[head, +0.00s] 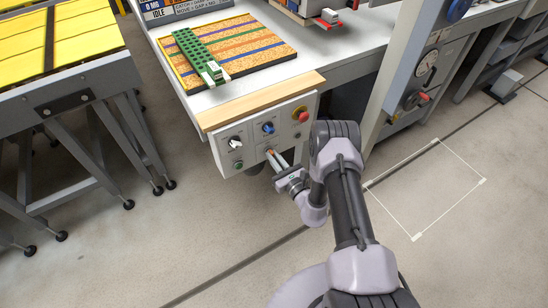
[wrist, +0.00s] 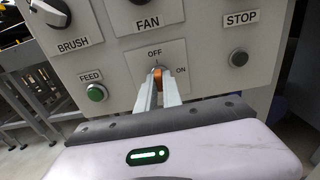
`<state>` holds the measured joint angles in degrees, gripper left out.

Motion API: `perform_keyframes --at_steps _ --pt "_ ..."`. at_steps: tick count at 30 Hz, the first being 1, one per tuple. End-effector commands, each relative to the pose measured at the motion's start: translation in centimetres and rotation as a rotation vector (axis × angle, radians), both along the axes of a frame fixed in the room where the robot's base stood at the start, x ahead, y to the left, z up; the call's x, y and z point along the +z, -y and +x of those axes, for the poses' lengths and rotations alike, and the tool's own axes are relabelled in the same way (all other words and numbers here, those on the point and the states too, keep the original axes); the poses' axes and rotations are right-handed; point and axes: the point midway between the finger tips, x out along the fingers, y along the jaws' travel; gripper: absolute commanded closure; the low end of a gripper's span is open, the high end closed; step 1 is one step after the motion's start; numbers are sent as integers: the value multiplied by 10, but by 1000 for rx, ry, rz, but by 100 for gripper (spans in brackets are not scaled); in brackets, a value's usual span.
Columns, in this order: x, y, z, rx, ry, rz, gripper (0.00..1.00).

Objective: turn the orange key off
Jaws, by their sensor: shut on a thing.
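The orange key (wrist: 158,76) sits in the lower middle of the grey control panel (wrist: 205,50), under an OFF label (wrist: 155,53) and left of an ON label (wrist: 181,71). My gripper (wrist: 157,84) is shut on the key, with a finger on each side. The key's visible part looks roughly upright, toward OFF, but the fingers hide much of it and I cannot tell its exact angle. In the head view my gripper (head: 272,157) reaches the panel's lower edge from the front right.
Near the key are a FAN knob (head: 268,128), a BRUSH knob (head: 235,142), a green FEED button (wrist: 96,92), a STOP button (wrist: 238,58) and a red mushroom button (head: 300,113). A wooden ledge (head: 262,100) tops the panel. Open floor lies right of my arm.

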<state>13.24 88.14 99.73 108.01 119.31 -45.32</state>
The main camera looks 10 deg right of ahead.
Motion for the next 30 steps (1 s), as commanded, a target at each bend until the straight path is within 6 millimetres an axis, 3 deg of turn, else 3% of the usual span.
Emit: perform_keyframes --at_steps 11,12,15,25,30 --pt "1 0 0 0 2 -4 100" --pt "1 0 0 0 2 -4 84" --pt "0 0 0 0 2 -3 68" --pt "0 1 -3 0 0 -3 68" --pt "3 11 -32 -4 -4 0 68"
